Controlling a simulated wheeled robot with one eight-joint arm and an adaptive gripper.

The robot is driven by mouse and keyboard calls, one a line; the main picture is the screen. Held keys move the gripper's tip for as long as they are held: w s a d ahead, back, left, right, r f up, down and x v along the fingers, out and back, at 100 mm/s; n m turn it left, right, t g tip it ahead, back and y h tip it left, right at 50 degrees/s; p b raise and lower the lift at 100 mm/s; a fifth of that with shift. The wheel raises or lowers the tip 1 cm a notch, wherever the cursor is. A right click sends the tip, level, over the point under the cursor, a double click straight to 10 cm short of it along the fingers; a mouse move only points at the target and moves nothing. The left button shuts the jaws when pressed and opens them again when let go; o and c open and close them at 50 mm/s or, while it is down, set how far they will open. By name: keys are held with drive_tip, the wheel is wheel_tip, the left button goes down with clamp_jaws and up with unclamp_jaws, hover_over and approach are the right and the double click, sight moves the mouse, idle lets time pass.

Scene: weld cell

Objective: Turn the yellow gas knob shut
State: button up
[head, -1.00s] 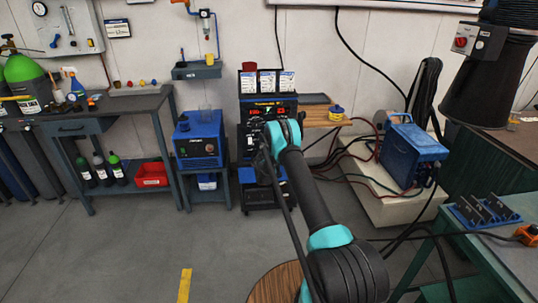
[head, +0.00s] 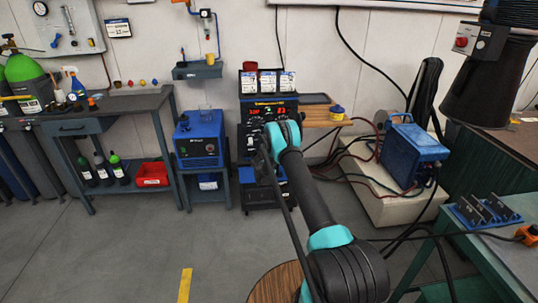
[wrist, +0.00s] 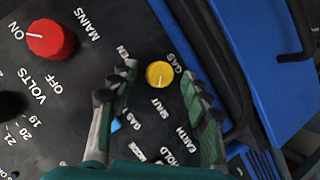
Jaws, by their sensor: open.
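The yellow gas knob (wrist: 160,75) is on a dark panel in the wrist view. A short pale mark on it points down the picture, towards the printed word SHUT. My gripper (wrist: 157,73) is open, with one finger on each side of the knob. I see a gap between the knob and each finger, and cannot tell how far the tips are from the panel. In the head view my arm reaches to the welding machine (head: 268,108) and hides the knob and the fingers.
A red MAINS knob (wrist: 50,40) is on the same panel, its mark towards ON. A blue hose or frame part (wrist: 240,60) runs along the panel's right. A blue unit (head: 199,140) stands left of the machine, a wooden shelf (head: 318,118) right. Floor is clear in front left.

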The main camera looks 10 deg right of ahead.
drive_tip(key=shift+s, duration=0.15)
drive_tip(key=v, duration=1.1)
drive_tip(key=shift+s+a+r, duration=0.15)
drive_tip(key=shift+s+r, duration=0.05)
drive_tip(key=shift+s, duration=0.15)
